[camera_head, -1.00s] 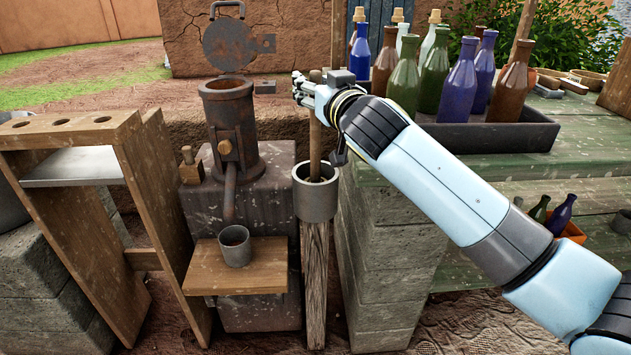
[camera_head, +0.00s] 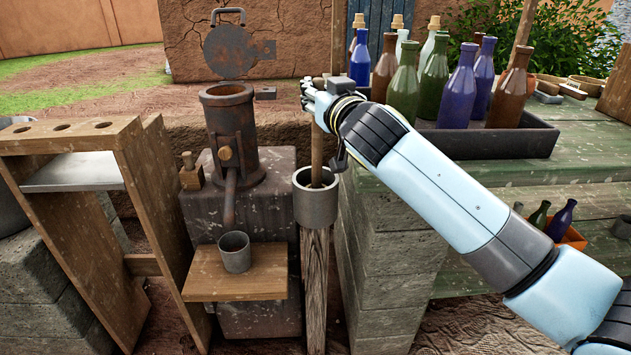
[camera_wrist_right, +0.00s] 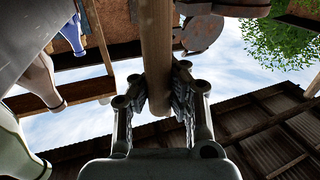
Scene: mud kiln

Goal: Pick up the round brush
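The round brush (camera_head: 317,160) stands upright with its head hidden inside a grey cup holder (camera_head: 316,205) on a wooden post. Only its wooden handle shows. My right gripper (camera_head: 312,97) is at the upper part of the handle. In the right wrist view the handle (camera_wrist_right: 156,40) runs between the two fingers (camera_wrist_right: 164,92), and the finger pads appear to press it from both sides. My left gripper is not in view.
A rusty metal cylinder (camera_head: 228,110) with an open lid stands left of the holder. A small grey cup (camera_head: 234,252) sits on a wooden shelf (camera_head: 232,287). Several bottles stand in a dark tray (camera_head: 500,143) on the green bench to the right.

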